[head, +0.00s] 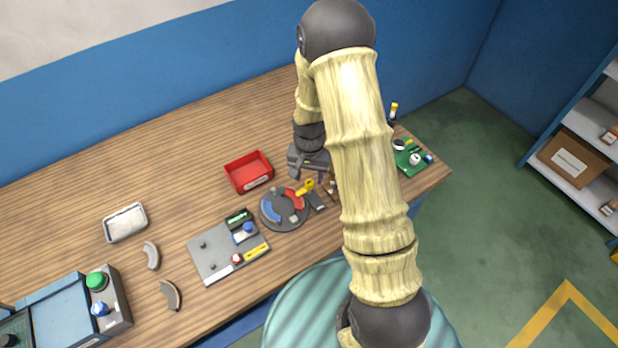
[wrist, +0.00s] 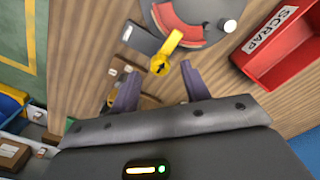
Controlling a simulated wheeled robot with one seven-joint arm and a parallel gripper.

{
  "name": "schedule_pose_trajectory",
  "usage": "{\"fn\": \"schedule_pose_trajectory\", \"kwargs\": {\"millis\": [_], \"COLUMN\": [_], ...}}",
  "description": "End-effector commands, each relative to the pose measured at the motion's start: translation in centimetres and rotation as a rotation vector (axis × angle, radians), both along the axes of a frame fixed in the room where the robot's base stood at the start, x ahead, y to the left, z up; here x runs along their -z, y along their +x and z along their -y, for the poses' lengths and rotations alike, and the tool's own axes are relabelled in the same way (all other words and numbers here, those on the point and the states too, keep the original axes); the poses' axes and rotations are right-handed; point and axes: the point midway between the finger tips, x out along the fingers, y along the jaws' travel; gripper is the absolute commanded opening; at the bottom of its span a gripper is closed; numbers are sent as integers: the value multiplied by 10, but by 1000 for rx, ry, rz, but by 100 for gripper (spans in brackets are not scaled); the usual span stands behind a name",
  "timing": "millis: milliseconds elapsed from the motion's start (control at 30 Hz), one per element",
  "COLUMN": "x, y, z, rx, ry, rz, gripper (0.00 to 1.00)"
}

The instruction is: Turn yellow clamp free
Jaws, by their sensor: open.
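The yellow clamp (head: 306,188) is a small lever at the right edge of a round dark plate (head: 272,221) with red and blue pads. In the wrist view the clamp (wrist: 166,54) shows a round end with a black arrow mark and an arm reaching over the plate's rim by the red pad (wrist: 178,27). My gripper (wrist: 160,73) is open, its two fingers apart on either side of the clamp's round end and just short of it. Nothing is between the fingers. In the head view my arm partly hides the gripper.
A red bin marked SCRAP (wrist: 291,45) stands close beside the plate, to the right in the wrist view. A dark block (head: 316,201) lies beside the clamp. A grey fixture board (head: 213,262) is left of the plate, a green board (head: 411,163) near the table's right end.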

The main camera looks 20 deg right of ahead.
Motion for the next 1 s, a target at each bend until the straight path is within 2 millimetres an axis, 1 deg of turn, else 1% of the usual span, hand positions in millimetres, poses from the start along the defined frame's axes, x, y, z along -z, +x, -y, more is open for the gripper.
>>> {"fn": "schedule_pose_trajectory", "kwargs": {"millis": [100,233,533,567,700,767,800,1000], "x": [14,24,27,27,27,27,27,27], "y": [0,0,0,0,0,0,0,0], "z": [0,0,0,0,0,0,0,0], "rx": [0,0,0,0,0,0,0,-7], "ry": [0,0,0,0,0,0,0,0], "rz": [-2,-1,1,1,1,1,1,1], "gripper": [46,46,46,44,17,5,2,2]}}
